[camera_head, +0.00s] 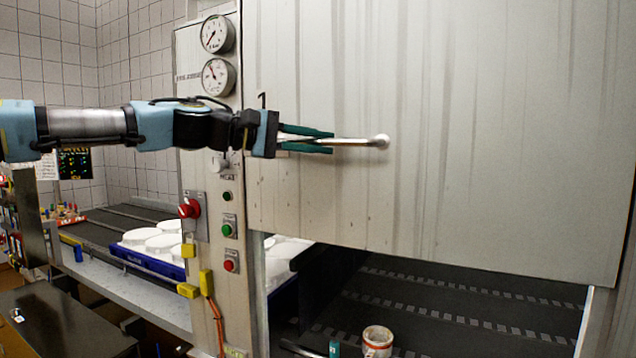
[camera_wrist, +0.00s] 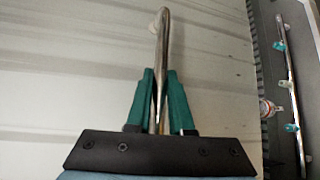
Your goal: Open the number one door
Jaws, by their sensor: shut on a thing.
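The door (camera_head: 480,120) is a large pale, streaked metal panel with a dark numeral 1 (camera_head: 262,99) near its left edge, partly behind my gripper. Its lower edge hangs above a dark conveyor opening. A metal bar handle (camera_head: 380,141) with a rounded end stands out on the door. My gripper (camera_head: 325,141) is shut on the handle, with green fingertips on either side of the bar. In the wrist view the handle (camera_wrist: 164,35) runs up between the green fingers of my gripper (camera_wrist: 160,85), and the pale door (camera_wrist: 70,60) fills the background.
A control column (camera_head: 205,270) with two gauges, a red knob and buttons stands left of the door. White moulds sit in a blue tray (camera_head: 150,255) on the conveyor.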

